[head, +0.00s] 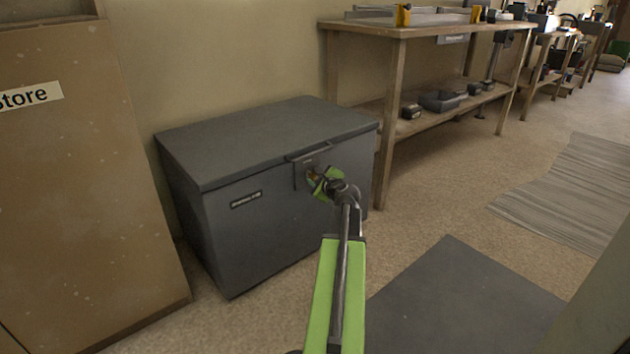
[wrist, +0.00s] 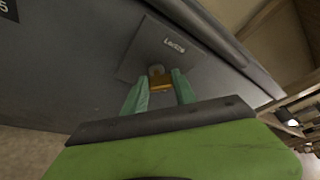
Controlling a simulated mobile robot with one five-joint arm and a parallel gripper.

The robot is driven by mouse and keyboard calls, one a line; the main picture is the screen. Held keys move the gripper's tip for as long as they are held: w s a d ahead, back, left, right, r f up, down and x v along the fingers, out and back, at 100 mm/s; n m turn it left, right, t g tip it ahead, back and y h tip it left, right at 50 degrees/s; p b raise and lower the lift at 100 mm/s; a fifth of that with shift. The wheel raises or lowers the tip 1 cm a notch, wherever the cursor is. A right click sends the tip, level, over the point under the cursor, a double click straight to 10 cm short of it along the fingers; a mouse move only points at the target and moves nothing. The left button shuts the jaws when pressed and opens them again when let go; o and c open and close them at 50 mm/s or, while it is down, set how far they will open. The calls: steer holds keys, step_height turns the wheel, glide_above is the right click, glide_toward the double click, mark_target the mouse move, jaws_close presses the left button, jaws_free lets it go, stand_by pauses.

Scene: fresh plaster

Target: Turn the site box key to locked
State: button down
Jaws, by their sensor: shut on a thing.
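The site box (head: 255,220) is a dark grey chest with a closed lid, against the wall left of the middle in the head view. Its lock plate (head: 298,177) is on the front under the lid edge. In the wrist view the lock plate (wrist: 150,50) bears a small label, too blurred to read surely. The key (wrist: 160,82) has a brass-coloured bow and sits in the round lock at the plate. My gripper (wrist: 160,90) is shut on the key, with one green finger on each side. In the head view my gripper (head: 322,182) hides most of the lock.
A brown cabinet (head: 75,180) marked "Store" stands at the left. A wooden workbench (head: 400,30) with trays on its lower shelf stands right of the box. A dark mat (head: 465,305) and a striped grey mat (head: 575,195) lie on the open floor at the right.

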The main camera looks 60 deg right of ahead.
steer(key=shift+a+f+n, duration=0.1)
steer(key=shift+a+n, duration=0.1)
steer(key=shift+n, duration=0.2)
steer(key=shift+w+b, duration=0.1)
steer(key=shift+b, duration=0.2)
steer(key=c, duration=1)
jaws_free()
steer(key=shift+h, duration=0.3)
steer(key=shift+d, duration=0.1)
